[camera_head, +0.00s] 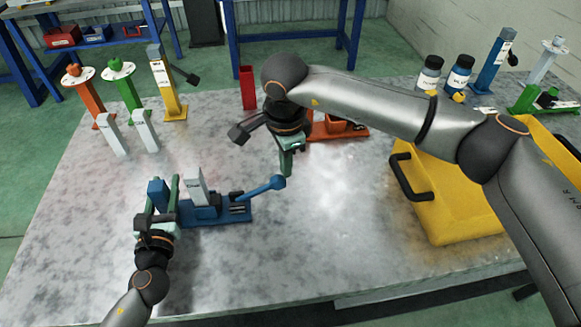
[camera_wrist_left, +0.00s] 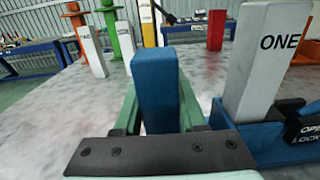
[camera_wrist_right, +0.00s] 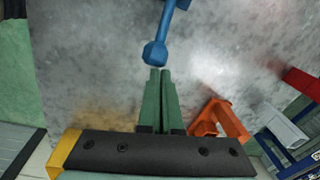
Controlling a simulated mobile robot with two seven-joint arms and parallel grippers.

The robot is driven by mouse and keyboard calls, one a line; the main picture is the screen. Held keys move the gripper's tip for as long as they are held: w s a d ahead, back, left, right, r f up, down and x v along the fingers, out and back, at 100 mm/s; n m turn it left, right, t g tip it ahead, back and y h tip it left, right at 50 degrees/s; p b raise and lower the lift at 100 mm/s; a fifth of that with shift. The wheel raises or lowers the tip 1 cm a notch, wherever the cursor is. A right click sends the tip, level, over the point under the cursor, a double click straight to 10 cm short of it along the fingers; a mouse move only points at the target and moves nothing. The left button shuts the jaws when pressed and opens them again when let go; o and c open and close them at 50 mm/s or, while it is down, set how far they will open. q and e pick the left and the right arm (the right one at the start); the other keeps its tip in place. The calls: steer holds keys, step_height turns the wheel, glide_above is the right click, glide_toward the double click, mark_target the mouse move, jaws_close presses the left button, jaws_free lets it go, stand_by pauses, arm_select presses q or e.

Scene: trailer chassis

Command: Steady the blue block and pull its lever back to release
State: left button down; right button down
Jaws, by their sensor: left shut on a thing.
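The blue block (camera_head: 225,214) lies on the grey table with a white upright (camera_head: 195,187) in it; that upright, marked ONE, also shows in the left wrist view (camera_wrist_left: 268,65). Its blue lever (camera_head: 262,188) points right and ends in a knob, seen in the right wrist view (camera_wrist_right: 155,53). My left gripper (camera_head: 164,192) is shut on the blue post (camera_wrist_left: 156,88) at the block's left end. My right gripper (camera_head: 286,168) points down near the knob. Its fingers (camera_wrist_right: 160,75) are together and empty, with the knob just beyond the tips in the right wrist view.
An orange-red fixture (camera_head: 338,130) lies behind my right gripper. Orange, green and yellow posts and two white uprights stand at the back left. Bare table lies in front of the block.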

steer(key=a+r, duration=0.1)
steer(key=s+a+r, duration=0.1)
steer(key=a, duration=0.1)
steer(key=shift+a+r, duration=0.1)
steer(key=shift+a, duration=0.1)
steer(key=a, duration=0.1)
steer(key=a+r, duration=0.1)
steer(key=a, duration=0.3)
steer(key=shift+s+r, duration=0.3)
steer(key=shift+r, duration=0.05)
steer(key=shift+d+r, duration=0.1)
steer(key=shift+w+d+r, duration=0.1)
steer(key=shift+w+r, duration=0.1)
steer(key=shift+r, duration=0.5)
steer(key=a+r, duration=0.5)
steer(key=r, duration=0.2)
steer(key=shift+s+a+r, duration=0.15)
steer(key=shift+a+r, duration=0.2)
